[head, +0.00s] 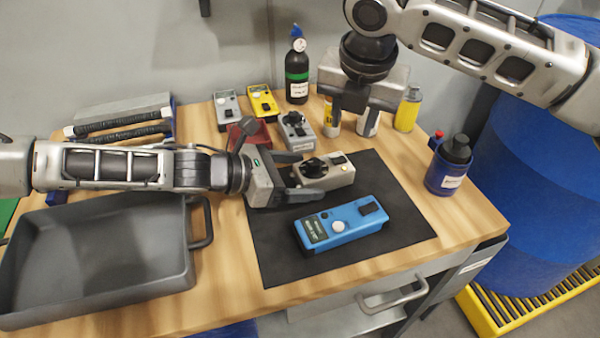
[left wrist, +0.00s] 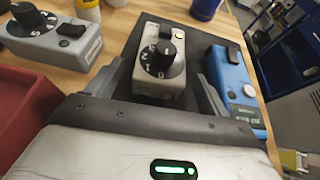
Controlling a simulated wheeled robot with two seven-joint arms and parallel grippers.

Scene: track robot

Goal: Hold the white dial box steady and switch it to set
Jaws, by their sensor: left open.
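The white dial box (head: 333,176) lies on the black mat (head: 275,262), with a black dial on its top. I cannot tell which letter the knob points at. My left gripper (head: 297,182) is open, with its fingers on either side of the box's near end. My right gripper (head: 355,105) is open and empty, pointing down above and behind the box.
A blue box (head: 345,228) lies on the mat just in front. A grey dial box (head: 298,138), a red box (head: 245,136) and several bottles stand behind. A dark tray (head: 100,255) fills the left front. A blue bottle (head: 448,168) stands at the right. The mat's right side is clear.

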